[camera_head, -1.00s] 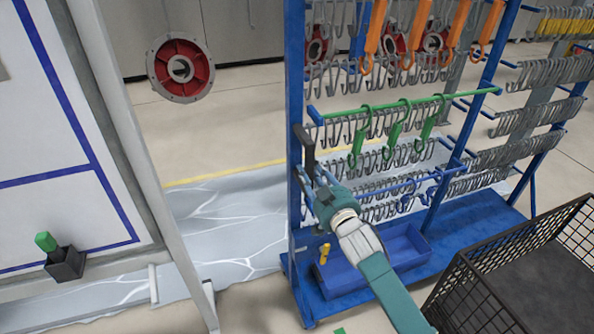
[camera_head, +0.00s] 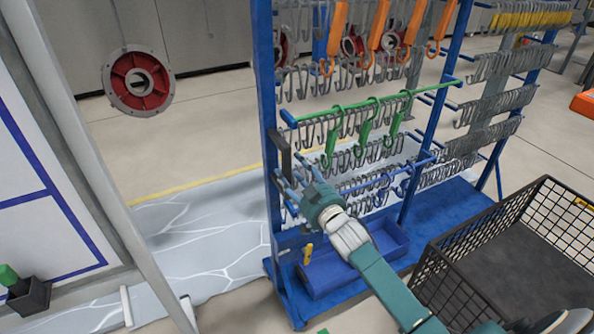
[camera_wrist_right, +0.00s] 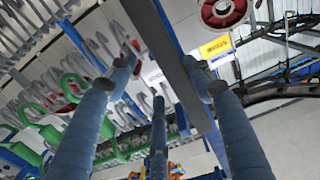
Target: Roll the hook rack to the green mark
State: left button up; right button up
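The blue hook rack (camera_head: 262,110) stands in the middle of the head view, hung with grey, green and orange hooks. A black upright handle (camera_head: 282,155) sits on its left post. My right gripper (camera_head: 298,180) reaches to this post, just beside the handle. In the right wrist view the right gripper's three fingers (camera_wrist_right: 165,85) are spread apart, with a dark post (camera_wrist_right: 180,60) running between them. I see no clear grip on it. A small green patch (camera_head: 322,331) shows on the floor at the bottom edge. My left gripper is not in view.
A black wire basket (camera_head: 450,275) stands close to the right of my right arm. A white board (camera_head: 30,175) on a frame is at left. A red round part (camera_head: 138,80) hangs at upper left. A blue tray (camera_head: 335,275) sits on the rack base. The floor left of the rack is open.

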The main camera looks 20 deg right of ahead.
jog(key=shift+d, duration=0.45)
jog(key=shift+d+h, duration=0.1)
jog(key=shift+h, duration=0.2)
jog(key=shift+d, duration=0.3)
jog(key=shift+a, duration=0.1)
jog(key=s, duration=1.2)
jog(key=shift+d, duration=0.2)
